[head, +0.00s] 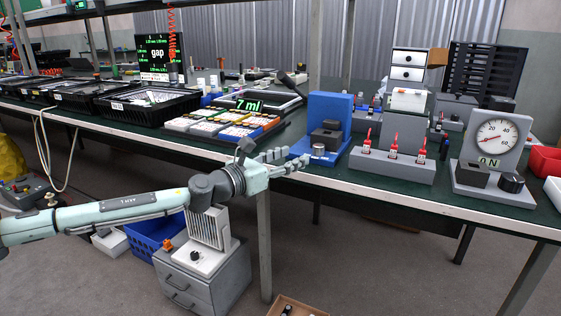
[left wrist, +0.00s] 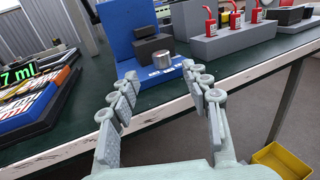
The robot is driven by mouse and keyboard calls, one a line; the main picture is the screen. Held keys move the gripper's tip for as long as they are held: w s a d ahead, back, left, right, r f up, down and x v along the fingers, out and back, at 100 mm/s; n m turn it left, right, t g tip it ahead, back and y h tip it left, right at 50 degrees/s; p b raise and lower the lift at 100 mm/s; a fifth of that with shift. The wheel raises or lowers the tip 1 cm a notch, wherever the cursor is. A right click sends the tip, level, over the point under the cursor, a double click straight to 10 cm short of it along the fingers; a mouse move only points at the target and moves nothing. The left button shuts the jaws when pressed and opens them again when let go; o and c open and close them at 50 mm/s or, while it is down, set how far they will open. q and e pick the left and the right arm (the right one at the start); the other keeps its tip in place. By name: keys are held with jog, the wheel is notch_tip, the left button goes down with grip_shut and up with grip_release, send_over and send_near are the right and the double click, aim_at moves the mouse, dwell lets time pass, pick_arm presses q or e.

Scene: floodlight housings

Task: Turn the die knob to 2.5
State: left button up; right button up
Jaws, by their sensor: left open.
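A silver round knob (head: 318,149) sits at the front of a blue stand (head: 328,112), with small white labels on the base around it that are too small to read. The knob (left wrist: 159,59) also shows in the left wrist view, in front of dark blocks on the stand (left wrist: 117,36). My left gripper (head: 290,161) is open and empty at the table's front edge, just short of the knob. In the left wrist view its fingers (left wrist: 160,76) are spread, with the knob beyond and between the tips, apart from them. My right gripper is not in view.
A grey holder (head: 392,166) with red bottles stands right of the blue stand. Beyond it is a dial gauge (head: 496,138) with a black knob (head: 511,183). A tray of coloured boxes (head: 222,125) lies to the left. The green tabletop is narrow in front of the stand.

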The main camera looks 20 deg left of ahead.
pick_arm(q)
jog(key=v, duration=0.3)
jog(key=shift+s, duration=0.2)
jog(key=shift+a, duration=0.1)
dwell(0.3)
